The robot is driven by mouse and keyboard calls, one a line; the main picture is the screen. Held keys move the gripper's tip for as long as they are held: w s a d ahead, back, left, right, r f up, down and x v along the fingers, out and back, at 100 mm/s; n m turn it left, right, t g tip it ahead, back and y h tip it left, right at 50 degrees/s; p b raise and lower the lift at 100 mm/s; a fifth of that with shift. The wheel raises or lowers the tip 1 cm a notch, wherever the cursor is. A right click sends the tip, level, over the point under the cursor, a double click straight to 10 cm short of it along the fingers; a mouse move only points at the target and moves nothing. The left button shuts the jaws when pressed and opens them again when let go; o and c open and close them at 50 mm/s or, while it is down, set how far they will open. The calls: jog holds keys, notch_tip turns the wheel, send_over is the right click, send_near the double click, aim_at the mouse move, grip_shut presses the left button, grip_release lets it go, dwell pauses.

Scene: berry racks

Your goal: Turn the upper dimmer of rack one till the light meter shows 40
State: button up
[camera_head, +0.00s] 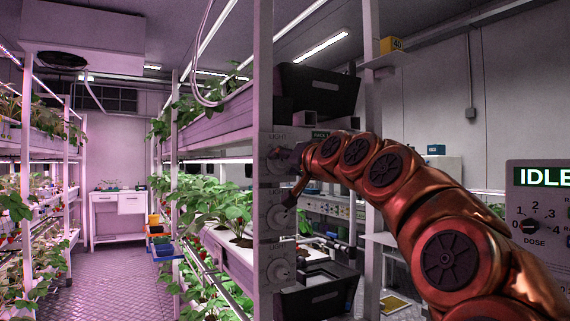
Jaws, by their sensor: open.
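The upper dimmer (276,161) is a pale knob under a "LIGHT" label on the grey post panel by the "RACK 1" sign (321,135). My gripper (289,177) is open at the panel, right beside this knob and partly covering it. One dark fingertip reaches down towards the middle dimmer (277,214). I cannot tell whether a finger touches either knob. A lower dimmer (280,270) is in clear view. A small yellow box (391,45), perhaps the light meter, sits on a high shelf at the right. Its tiny display seems to read 40.
Planted strawberry gutters (222,236) run behind the panel post. Black crates (318,90) sit above and below my arm. A control box (541,230) reading "IDLE" stands at the right. The aisle floor (118,278) is clear at the left.

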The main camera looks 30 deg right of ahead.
jog(key=s+a, duration=0.1)
jog(key=s, duration=1)
jog(key=shift+s, duration=0.15)
jog(key=shift+a, duration=0.1)
